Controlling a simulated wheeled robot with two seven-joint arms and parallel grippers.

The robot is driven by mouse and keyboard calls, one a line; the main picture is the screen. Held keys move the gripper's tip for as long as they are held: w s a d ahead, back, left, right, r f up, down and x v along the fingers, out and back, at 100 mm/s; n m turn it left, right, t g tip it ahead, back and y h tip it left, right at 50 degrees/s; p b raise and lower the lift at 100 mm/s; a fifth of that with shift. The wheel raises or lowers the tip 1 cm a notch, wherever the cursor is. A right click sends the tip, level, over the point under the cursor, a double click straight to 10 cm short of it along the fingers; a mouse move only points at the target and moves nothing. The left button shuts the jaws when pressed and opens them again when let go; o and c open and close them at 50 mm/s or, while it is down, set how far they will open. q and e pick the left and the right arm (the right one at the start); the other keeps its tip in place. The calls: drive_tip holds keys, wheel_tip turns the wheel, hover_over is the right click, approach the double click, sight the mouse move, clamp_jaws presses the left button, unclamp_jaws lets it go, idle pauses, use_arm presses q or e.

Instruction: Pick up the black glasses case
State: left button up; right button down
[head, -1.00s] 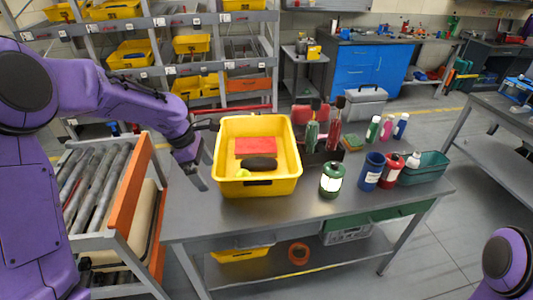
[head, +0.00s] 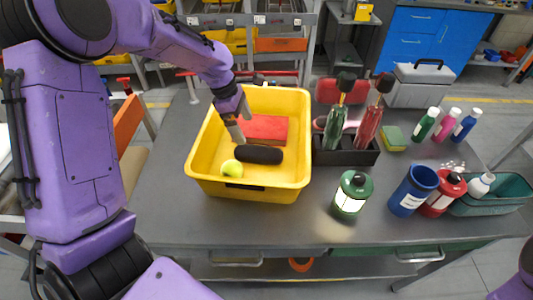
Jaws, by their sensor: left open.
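The black glasses case (head: 260,155) lies flat in the yellow tray (head: 245,193) on the grey table, long side running left to right. A red box-like item (head: 268,129) lies behind it, and a yellow-green ball (head: 232,168) sits at its front left. My left gripper (head: 241,126) is open and points down over the tray's left part. Its fingers are above and to the left of the case, apart from it as far as I can see. My right gripper is out of view; only a bit of that arm shows at the lower right edge.
The table's front left is clear (head: 170,205).

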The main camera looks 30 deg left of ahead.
sight(257, 150)
use_arm(q)
drive_tip(key=x, duration=0.6)
drive_tip(key=shift+w, duration=0.1)
drive_tip(key=x, duration=0.5)
drive_tip(key=shift+d+p, duration=0.4)
drive_tip(key=shift+r, duration=0.1)
drive_tip(key=c, duration=1.2)
